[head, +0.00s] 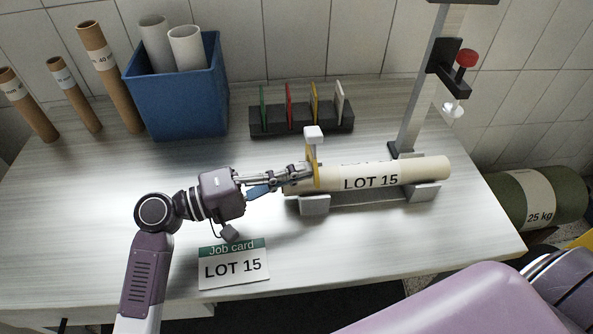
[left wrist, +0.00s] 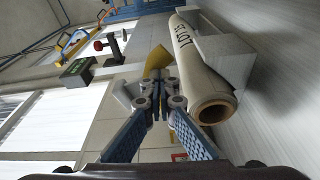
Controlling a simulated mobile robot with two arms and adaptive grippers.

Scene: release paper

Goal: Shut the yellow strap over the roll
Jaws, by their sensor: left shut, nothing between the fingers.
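The cream roll (head: 415,172) marked LOT 15 lies across two grey cradle blocks (head: 314,205); it also shows in the left wrist view (left wrist: 205,75), open end toward the camera. The yellow strap (head: 312,160) stands up at the roll's left end, with a pale block (head: 313,133) at its top. Its yellow part shows in the left wrist view (left wrist: 157,60) just beyond my fingertips. My left gripper (head: 296,180) is shut and empty, close beside the strap; I cannot tell whether it touches. It partly hides the strap's lower part. My right gripper is out of view.
A job card (head: 233,265) reading LOT 15 lies in front. A blue bin (head: 178,100) with tubes and a rack of coloured cards (head: 300,123) stand behind. A post (head: 425,85) with a red knob (head: 466,58) rises behind the roll.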

